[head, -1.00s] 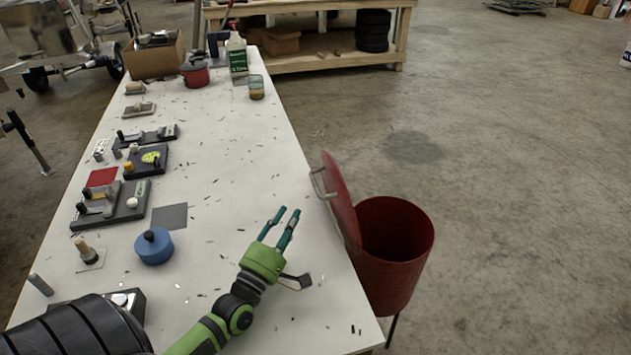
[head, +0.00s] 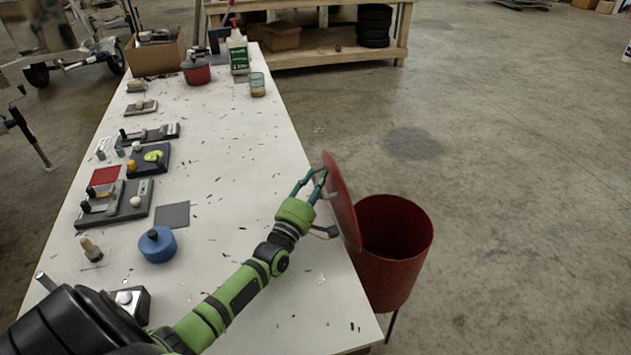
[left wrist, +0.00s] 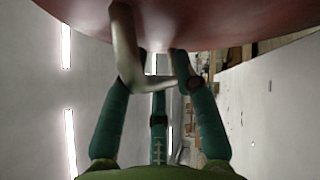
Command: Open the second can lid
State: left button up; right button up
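A red can (head: 392,270) stands on the floor at the right side of the table, its mouth uncovered. Its red lid (head: 341,200) stands steeply tilted at the can's left rim, handle side facing the table. My left gripper (head: 314,180) is at the lid's handle side, fingers apart. In the left wrist view, the lid (left wrist: 190,22) fills the top, and its bent metal handle (left wrist: 125,45) passes in front of and between the fingertips (left wrist: 160,60). I cannot tell whether the fingers touch it. My right gripper is not in view.
The white table (head: 235,190) has a blue round container (head: 158,246), a grey pad (head: 173,215) and several fixture boards along its left side. A spray bottle (head: 238,52) and a red pot (head: 196,70) stand at the far end. The floor right of the can is clear.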

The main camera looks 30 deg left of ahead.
aim_at(332, 178)
pick_arm(q)
jog(key=shift+c, duration=0.4)
grip_shut()
jog(key=shift+w+d+r+p, duration=0.1)
jog(key=shift+d+r+p, duration=0.1)
jog(key=shift+p, duration=0.1)
jog(key=shift+m+g+h, duration=0.3)
jog(key=shift+m+g, duration=0.4)
jog(key=shift+m, duration=0.2)
jog(key=w+d+p, duration=0.1)
jog(key=w+d+r+p, duration=0.1)
jog(key=w+p, duration=0.1)
jog(key=shift+w+d+r, duration=0.1)
jog(key=shift+d, duration=0.2)
jog(key=shift+w+d, duration=0.1)
jog(key=shift+o, duration=0.4)
grip_release()
